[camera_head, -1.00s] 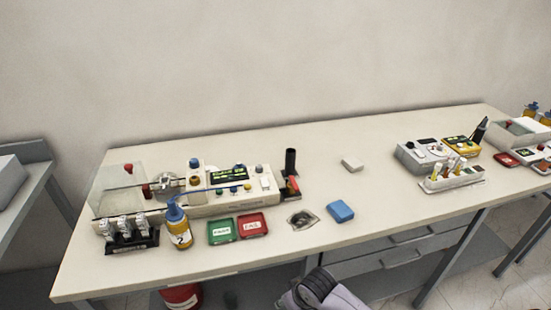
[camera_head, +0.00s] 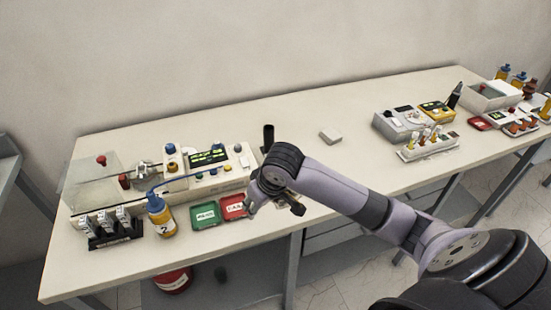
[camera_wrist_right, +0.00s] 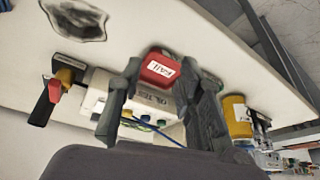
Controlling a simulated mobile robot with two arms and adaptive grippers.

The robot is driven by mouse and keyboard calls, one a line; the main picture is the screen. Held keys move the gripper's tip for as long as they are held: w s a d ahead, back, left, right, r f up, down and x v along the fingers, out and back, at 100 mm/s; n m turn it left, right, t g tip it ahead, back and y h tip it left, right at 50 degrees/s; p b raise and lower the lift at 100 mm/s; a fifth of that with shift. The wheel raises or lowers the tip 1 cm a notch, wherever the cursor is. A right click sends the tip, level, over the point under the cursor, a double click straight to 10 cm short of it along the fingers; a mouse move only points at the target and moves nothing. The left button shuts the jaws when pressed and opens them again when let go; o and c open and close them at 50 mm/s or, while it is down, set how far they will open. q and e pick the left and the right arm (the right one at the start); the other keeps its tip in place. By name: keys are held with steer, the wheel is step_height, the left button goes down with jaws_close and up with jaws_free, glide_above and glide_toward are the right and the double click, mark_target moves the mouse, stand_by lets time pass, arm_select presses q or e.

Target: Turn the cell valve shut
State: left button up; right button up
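The bench device (camera_head: 208,179) stands at the left of the table with a clear box, a green display and several coloured knobs. Red knobs show at the clear box (camera_head: 101,160) and beside it (camera_head: 125,181). In the right wrist view a red-and-yellow handle (camera_wrist_right: 66,80) sits by a black tube at the device's end. I cannot tell for certain which part is the cell valve. My right gripper (camera_head: 274,205) is open and empty above the table's front, right of the red tray (camera_head: 233,207). Its fingers (camera_wrist_right: 170,78) are apart in the right wrist view. My left gripper is not in view.
A green tray (camera_head: 205,214), a blue-topped bottle (camera_head: 160,215) and a black rack of vials (camera_head: 113,230) stand along the front left. A small white block (camera_head: 330,136) lies behind my arm. Grey instruments (camera_head: 405,121) stand farther right. The back middle is clear.

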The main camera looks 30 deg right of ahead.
steer(key=w+d+r+m+h, duration=0.1)
steer(key=w+d+r+m, duration=0.1)
steer(key=d+r, duration=0.5)
steer(key=w+d+r+m+h, duration=0.1)
steer(key=w+d+r+m, duration=0.15)
steer(key=d+r, duration=0.45)
steer(key=shift+n, duration=0.25)
steer(key=a+p+x, duration=0.1)
steer(key=x, duration=0.4)
steer(key=p+x, duration=0.1)
steer(key=x, duration=0.4)
steer(key=a+p+x, duration=0.1)
steer(key=p+x, duration=0.1)
steer(key=x, duration=0.3)
steer(key=shift+w+a+f, duration=0.25)
steer(key=shift+w+f, duration=0.05)
steer(key=shift+f, duration=0.05)
jaws_close()
